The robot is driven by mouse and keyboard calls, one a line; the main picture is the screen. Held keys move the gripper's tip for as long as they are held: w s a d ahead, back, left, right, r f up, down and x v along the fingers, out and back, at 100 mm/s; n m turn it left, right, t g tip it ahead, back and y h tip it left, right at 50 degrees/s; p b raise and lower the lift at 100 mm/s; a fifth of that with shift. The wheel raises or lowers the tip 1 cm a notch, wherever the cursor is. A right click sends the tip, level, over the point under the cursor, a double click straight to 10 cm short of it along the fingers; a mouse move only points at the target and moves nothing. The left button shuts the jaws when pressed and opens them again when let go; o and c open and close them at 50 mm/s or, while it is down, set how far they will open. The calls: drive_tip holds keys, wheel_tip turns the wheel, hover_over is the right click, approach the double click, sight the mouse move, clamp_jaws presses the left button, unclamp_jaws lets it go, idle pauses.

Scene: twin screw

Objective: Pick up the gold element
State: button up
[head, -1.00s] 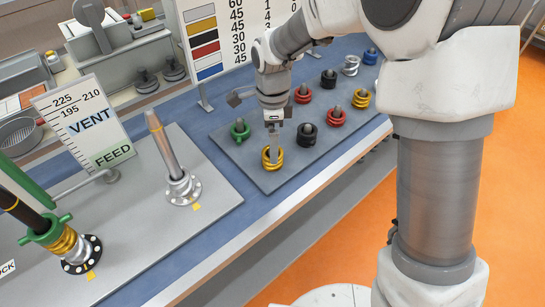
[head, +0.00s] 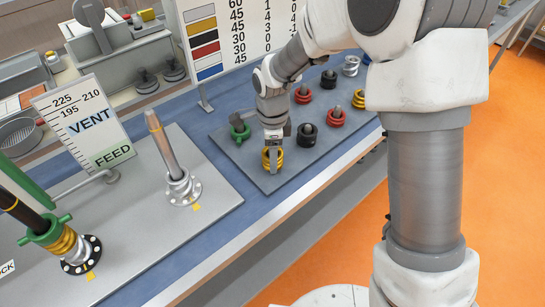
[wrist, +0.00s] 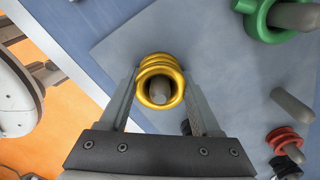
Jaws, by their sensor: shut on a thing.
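The gold element (head: 267,163) is a coil-like gold ring piece on a grey peg at the near left corner of the grey board. It also shows in the wrist view (wrist: 160,67), with the peg end (wrist: 163,96) inside its ring. My gripper (head: 273,160) is down at the gold element, one finger on each side, shut on it. The wrist view also shows both fingers of my gripper (wrist: 160,84) against its sides. A second gold element (head: 358,99) sits on a peg at the board's right side, partly hidden by my arm.
A green piece (head: 240,132) and a black piece (head: 307,135) stand close on either side. Red pieces (head: 335,117) are farther right. On the left plate (head: 150,240) stand a bare metal post (head: 165,150) and a post with green, gold and silver pieces (head: 62,240).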

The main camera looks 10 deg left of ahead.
clamp_jaws()
drive_tip(key=shift+r, duration=0.15)
